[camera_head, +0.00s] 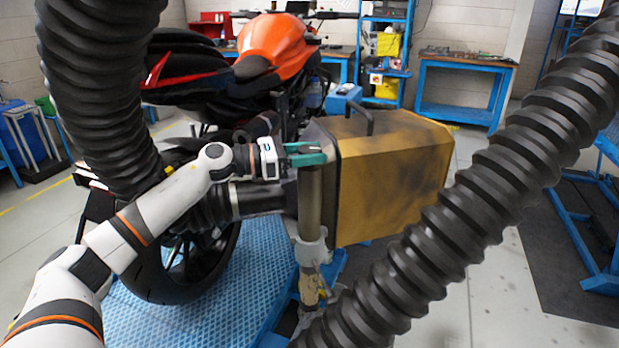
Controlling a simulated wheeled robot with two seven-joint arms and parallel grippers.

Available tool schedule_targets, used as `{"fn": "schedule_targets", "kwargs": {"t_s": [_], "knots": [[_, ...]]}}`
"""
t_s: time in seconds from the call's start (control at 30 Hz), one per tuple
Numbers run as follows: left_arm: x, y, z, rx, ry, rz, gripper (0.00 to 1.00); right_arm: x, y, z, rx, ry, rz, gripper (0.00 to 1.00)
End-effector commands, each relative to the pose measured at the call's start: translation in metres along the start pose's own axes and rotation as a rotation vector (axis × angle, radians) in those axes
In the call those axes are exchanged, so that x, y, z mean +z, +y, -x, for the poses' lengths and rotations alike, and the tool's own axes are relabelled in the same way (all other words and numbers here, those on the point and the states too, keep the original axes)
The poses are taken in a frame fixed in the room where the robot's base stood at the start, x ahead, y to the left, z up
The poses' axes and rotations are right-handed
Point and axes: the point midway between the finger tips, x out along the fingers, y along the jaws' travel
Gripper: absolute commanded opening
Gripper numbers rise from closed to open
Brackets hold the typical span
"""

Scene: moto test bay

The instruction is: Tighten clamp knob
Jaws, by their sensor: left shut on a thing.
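My left gripper (312,155), with teal fingers, is at the top of an upright metal post (310,205) beside the yellow box. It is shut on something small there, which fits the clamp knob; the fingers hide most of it. A light grey clamp collar (311,250) sits lower on the same post. The left arm reaches in from the lower left, above the motorcycle's rear wheel. My right gripper is not in view.
A dirty yellow box (392,180) with a black handle stands right of the post. Thick black corrugated hoses (100,85) and (470,225) cross the foreground on both sides. The orange motorcycle (273,42) stands behind, over a blue platform (190,320). A blue workbench (465,85) is at the back.

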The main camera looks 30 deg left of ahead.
Motion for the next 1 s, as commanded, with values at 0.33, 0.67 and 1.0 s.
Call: {"fn": "schedule_targets", "kwargs": {"t_s": [0.33,0.67,1.0], "knots": [[-0.001,-0.002,-0.001,0.294,0.007,0.0,0.24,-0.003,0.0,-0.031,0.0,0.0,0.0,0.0],[-0.002,-0.001,-0.001,0.468,0.004,0.001,0.24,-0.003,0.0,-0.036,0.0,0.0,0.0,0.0],[-0.002,0.0,-0.001,0.52,0.003,0.0,0.24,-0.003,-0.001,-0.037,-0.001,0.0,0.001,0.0]]}}
